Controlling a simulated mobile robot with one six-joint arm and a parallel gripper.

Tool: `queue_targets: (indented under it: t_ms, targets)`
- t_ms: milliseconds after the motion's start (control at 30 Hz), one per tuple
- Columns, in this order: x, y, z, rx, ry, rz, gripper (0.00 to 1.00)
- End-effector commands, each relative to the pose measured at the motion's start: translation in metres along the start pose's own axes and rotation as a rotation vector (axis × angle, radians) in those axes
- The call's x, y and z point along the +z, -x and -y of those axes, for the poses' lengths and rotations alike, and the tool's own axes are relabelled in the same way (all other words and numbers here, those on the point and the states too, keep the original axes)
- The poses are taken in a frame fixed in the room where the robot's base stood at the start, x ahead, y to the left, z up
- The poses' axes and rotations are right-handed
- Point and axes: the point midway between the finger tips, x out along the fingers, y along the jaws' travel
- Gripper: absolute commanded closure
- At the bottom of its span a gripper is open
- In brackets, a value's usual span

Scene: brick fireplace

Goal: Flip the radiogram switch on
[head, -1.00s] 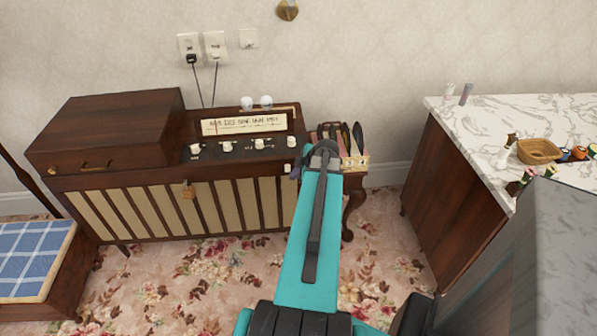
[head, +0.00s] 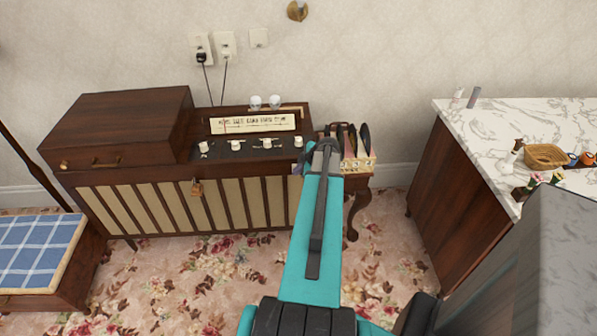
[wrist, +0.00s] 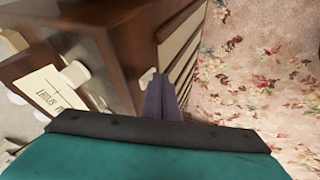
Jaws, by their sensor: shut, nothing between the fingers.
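The radiogram (head: 130,180) is a dark wooden cabinet with cream slatted panels, standing against the wall in the head view. A row of white knobs (head: 235,145) runs below its lit dial (head: 252,123). The switch cannot be told apart for certain. My gripper (head: 298,168) is at the radiogram's right front corner, mostly hidden behind my teal arm. In the wrist view its purple fingers (wrist: 160,82) are together and empty, beside the cabinet's wooden side (wrist: 128,55). A white knob-like part (wrist: 75,73) shows left of them. Contact cannot be told.
A record rack (head: 358,160) stands just right of the radiogram. A marble-topped cabinet (head: 485,135) is at the right. A blue checked cushion (head: 40,250) is at lower left. Floral carpet (head: 200,275) lies open in front.

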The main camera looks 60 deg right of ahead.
Motion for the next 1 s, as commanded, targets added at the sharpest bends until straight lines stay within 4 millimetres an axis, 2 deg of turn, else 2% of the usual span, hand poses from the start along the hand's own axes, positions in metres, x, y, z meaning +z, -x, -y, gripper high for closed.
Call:
queue_targets:
  t_ms: [667,1000]
  targets:
    - [0.0030,-0.0053,0.0001,0.038,0.014,-0.007,1.00]
    - [0.0009,-0.0010,-0.0032,0.038,0.013,-0.007,1.00]
